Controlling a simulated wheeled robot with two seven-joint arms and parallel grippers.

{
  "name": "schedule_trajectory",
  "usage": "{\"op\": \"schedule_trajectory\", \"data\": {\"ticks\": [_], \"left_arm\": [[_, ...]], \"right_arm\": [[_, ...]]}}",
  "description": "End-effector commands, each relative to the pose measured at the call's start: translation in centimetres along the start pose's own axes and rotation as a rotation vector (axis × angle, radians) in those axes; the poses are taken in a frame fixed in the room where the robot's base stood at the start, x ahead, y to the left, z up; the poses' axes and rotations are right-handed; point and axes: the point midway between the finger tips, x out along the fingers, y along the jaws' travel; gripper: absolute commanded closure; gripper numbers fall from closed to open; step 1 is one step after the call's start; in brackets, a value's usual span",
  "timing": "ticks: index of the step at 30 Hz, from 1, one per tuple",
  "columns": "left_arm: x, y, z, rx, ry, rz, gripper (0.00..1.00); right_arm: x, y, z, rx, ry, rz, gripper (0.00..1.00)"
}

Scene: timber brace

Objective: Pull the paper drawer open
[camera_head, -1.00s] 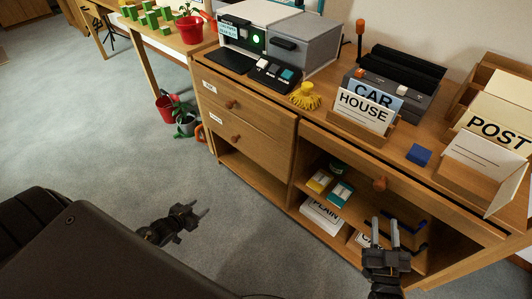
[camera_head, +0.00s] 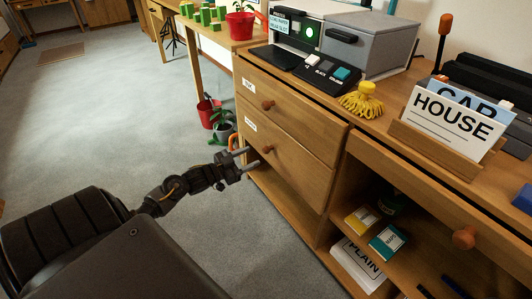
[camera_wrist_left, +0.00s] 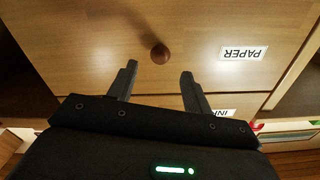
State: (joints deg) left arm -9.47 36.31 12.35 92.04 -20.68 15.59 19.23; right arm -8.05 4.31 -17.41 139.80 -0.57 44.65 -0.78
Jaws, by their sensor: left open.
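The paper drawer (camera_head: 292,165) is the lower of two wooden drawers at the left of the cabinet, and it looks shut. In the left wrist view its front (camera_wrist_left: 205,25) appears upside down, with the PAPER label (camera_wrist_left: 243,53) right of its round brown knob (camera_wrist_left: 160,53). The knob also shows in the head view (camera_head: 268,149). My left gripper (camera_head: 252,157) is open and empty, close in front of the knob. In the left wrist view its fingertips (camera_wrist_left: 159,70) lie either side of the knob's line, just short of it. My right gripper is out of view.
The upper drawer (camera_head: 285,112) with its own knob is shut above. An open shelf (camera_head: 285,195) lies below. Potted plants (camera_head: 222,125) stand on the floor beside the cabinet. The carpet (camera_head: 110,110) to the left is clear.

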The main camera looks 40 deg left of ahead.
Motion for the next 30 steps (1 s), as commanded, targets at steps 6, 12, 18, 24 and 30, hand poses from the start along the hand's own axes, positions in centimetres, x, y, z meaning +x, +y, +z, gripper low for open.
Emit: {"op": "schedule_trajectory", "data": {"ticks": [6, 12, 18, 24, 30], "left_arm": [[4.2, 0.0, 0.4, 0.000, 0.002, -0.002, 0.50], [6.6, 0.0, 0.3, -0.001, 0.000, -0.004, 0.50], [7.5, -0.1, 0.2, -0.001, -0.003, -0.004, 0.50], [7.5, -0.1, 0.2, -0.001, -0.003, -0.004, 0.50], [7.4, -0.1, 0.2, 0.000, -0.003, -0.004, 0.72]], "right_arm": [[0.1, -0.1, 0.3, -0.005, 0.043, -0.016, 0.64], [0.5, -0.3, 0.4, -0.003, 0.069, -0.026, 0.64], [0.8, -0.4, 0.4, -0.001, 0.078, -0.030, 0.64], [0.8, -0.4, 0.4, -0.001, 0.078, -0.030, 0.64], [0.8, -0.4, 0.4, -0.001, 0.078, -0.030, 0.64]]}}
